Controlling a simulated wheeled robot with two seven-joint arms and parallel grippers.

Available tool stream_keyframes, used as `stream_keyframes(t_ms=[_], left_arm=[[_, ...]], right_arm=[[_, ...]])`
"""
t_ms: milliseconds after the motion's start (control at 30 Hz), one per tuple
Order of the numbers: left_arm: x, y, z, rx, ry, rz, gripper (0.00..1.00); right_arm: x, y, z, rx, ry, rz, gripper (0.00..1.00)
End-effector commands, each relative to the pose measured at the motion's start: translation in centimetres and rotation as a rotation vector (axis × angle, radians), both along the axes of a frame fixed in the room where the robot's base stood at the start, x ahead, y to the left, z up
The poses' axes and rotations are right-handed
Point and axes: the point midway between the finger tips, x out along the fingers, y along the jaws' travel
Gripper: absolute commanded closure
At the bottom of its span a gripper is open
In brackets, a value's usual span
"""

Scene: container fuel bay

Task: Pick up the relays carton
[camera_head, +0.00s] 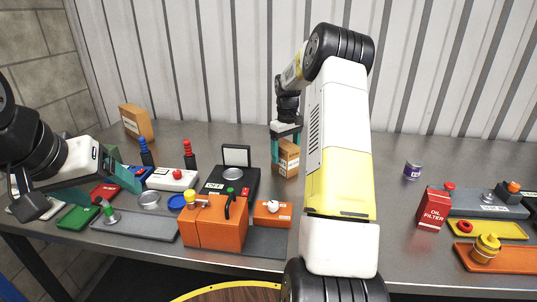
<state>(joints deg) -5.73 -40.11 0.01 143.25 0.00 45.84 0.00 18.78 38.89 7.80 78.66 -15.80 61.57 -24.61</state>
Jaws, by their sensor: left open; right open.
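A small brown carton (288,160) with a pale label stands on the grey table near its middle. A second, larger brown carton (136,122) stands at the back left. The print on both is too small to read, so I cannot tell which is the relays carton. My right gripper (286,146) is open and points down at the small carton, with its teal fingers at the carton's upper part. I cannot tell whether they touch it. My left gripper (100,176) is open and empty at the left, above the table's items.
An orange box (215,224) stands at the front middle, with a black case (228,182) behind it. A red oil filter carton (433,208), a purple can (412,171) and trays are at the right. My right arm hides part of the table. The back middle-left is clear.

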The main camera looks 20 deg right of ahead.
Motion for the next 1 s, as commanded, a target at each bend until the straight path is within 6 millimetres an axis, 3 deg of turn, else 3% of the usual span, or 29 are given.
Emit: stream_keyframes(t_ms=[267,533,900,1000], left_arm=[[0.0,0.0,0.0,0.000,0.000,0.000,0.23],[0.0,0.0,0.0,0.000,0.000,0.000,0.23],[0.0,0.0,0.0,0.000,0.000,0.000,0.23],[0.0,0.0,0.0,0.000,0.000,0.000,0.23]], right_arm=[[0.2,0.2,-4.1,0.002,0.002,0.000,0.22],[0.2,0.2,-4.4,0.000,0.000,-0.001,0.24],[0.2,0.2,-4.4,0.000,0.000,0.000,0.96],[0.3,0.1,-4.3,0.000,-0.001,0.000,1.00]])
